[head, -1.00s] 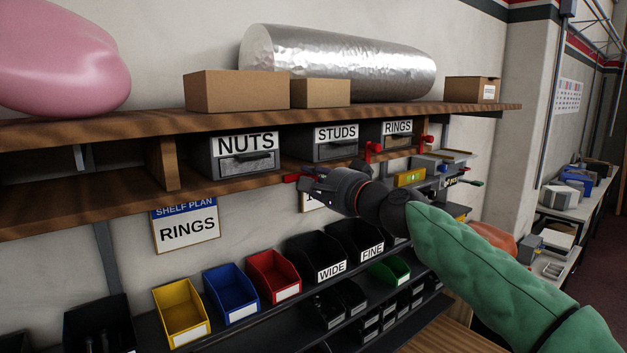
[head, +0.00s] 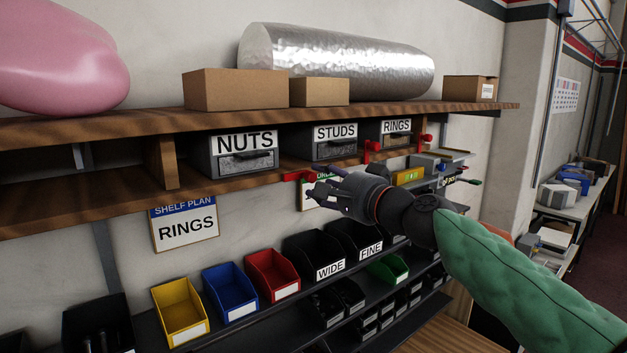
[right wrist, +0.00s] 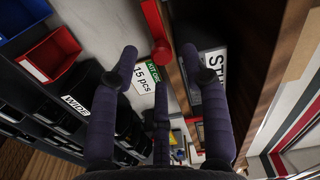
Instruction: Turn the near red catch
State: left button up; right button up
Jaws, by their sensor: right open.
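The near red catch (head: 297,176) is on the front edge of the lower shelf board, below the bin marked STUDS, its handle pointing left in the head view. In the right wrist view the red catch (right wrist: 156,32) shows as a long handle with a round hub, ahead of the fingertips. My right gripper (head: 320,183) is open and empty, just right of the catch and close to it. In the right wrist view its fingers (right wrist: 159,62) are spread apart; I cannot see contact. My left gripper is not in view.
Two more red catches (head: 371,149) (head: 425,140) sit farther right along the shelf. Label bins for NUTS (head: 244,158), STUDS (head: 334,145) and RINGS (head: 396,139) stand on the board. A green sign (head: 318,194) hangs behind my gripper. Coloured bins (head: 272,277) stand below.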

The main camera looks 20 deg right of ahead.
jog(key=v, duration=0.7)
jog(key=shift+f, duration=0.1)
